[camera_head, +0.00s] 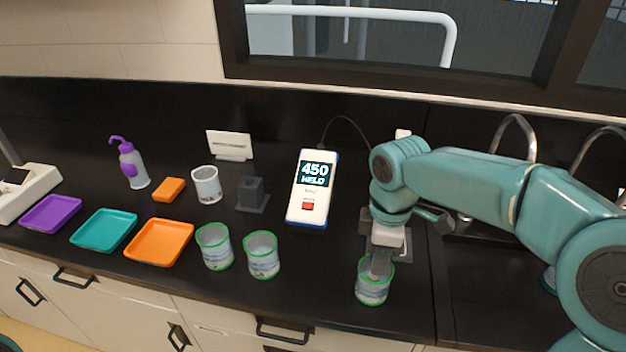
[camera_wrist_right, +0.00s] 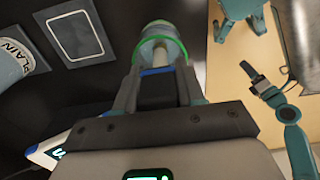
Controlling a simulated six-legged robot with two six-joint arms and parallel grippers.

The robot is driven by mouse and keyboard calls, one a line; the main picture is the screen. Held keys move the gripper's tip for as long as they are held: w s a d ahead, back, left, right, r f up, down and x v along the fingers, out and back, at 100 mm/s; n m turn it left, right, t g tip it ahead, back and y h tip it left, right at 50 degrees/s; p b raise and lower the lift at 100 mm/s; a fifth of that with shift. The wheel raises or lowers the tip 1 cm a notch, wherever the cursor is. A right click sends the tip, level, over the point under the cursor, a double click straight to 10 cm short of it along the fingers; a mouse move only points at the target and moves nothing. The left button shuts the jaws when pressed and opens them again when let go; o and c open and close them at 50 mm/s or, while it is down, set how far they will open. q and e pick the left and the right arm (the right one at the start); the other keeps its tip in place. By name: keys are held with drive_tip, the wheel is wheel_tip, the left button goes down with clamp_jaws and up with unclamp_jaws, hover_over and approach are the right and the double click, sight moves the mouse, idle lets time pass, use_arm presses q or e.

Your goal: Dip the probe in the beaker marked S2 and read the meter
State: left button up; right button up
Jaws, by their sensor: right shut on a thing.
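The meter (camera_head: 313,188) stands at the back middle, its screen showing 450 with HELD below. My right gripper (camera_head: 382,264) points down at a green-rimmed beaker (camera_head: 373,287) near the front edge; this beaker also shows beyond the fingertips in the wrist view (camera_wrist_right: 162,48). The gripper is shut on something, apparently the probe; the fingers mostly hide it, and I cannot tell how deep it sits. A cable runs from the meter behind my right arm. Two more green-rimmed beakers (camera_head: 214,247) (camera_head: 262,256) stand left. No S2 mark is readable. My left gripper (camera_wrist_right: 262,84) seems visible over the floor, its opening unclear.
Purple (camera_head: 52,214), teal (camera_head: 104,230) and orange (camera_head: 159,242) trays lie left. Sink taps (camera_head: 515,135) stand behind my right arm.

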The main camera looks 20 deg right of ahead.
drive_tip(key=shift+r, duration=0.15)
wheel_tip(320, 180, up, 9)
drive_tip(key=p, duration=0.8)
drive_tip(key=shift+r+p, duration=0.1)
drive_tip(key=shift+p, duration=0.2)
wheel_tip(320, 180, up, 3)
drive_tip(key=p, duration=0.3)
drive_tip(key=shift+r, duration=0.1)
